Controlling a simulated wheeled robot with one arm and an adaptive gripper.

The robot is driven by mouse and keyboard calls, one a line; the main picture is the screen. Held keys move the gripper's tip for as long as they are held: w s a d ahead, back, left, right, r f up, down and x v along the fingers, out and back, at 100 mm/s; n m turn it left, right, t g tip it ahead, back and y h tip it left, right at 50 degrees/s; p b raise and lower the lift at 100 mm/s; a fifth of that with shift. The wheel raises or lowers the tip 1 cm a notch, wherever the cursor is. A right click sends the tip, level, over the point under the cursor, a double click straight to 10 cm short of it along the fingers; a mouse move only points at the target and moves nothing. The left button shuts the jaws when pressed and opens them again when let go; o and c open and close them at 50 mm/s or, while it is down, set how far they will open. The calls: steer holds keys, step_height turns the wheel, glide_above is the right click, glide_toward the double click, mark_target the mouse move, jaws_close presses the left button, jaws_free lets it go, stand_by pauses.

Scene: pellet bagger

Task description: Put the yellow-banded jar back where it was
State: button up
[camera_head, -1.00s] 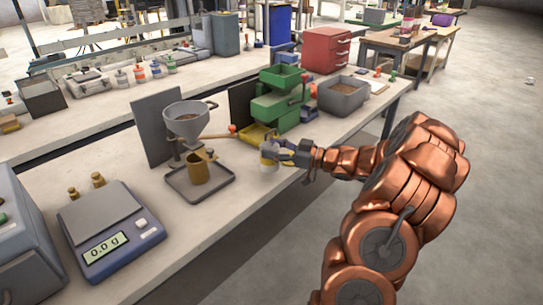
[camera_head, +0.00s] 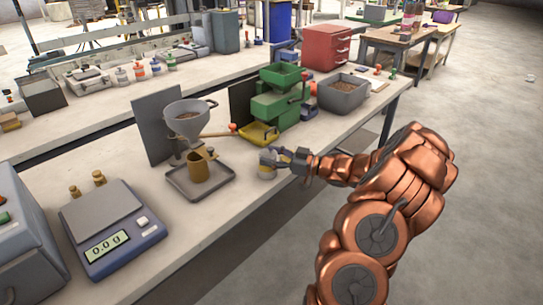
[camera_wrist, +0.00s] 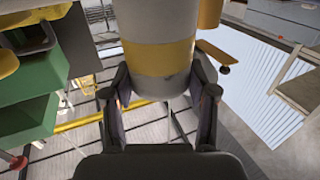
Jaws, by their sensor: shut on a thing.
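The yellow-banded jar (camera_head: 267,166) is grey with a yellow band and is near the front edge of the bench, right of the black tray. My gripper (camera_head: 279,160) reaches in from the right and is shut on it. In the wrist view the jar (camera_wrist: 160,35) stands between the two fingers (camera_wrist: 160,92), with its yellow band above the fingertips. The fingers partly hide the jar in the head view. I cannot tell whether its base touches the bench.
A black tray (camera_head: 178,185) with a brass cup (camera_head: 198,168) sits under a grey funnel (camera_head: 188,117). A green machine (camera_head: 275,108) with a yellow tray (camera_head: 258,134) stands behind the jar. A scale (camera_head: 112,232) is at left; a grey bin (camera_head: 343,95) is at right.

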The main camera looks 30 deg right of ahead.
steer(key=o, duration=1.4)
steer(key=shift+r, duration=0.2)
steer(key=b+v, duration=0.1)
steer(key=v, duration=1.1)
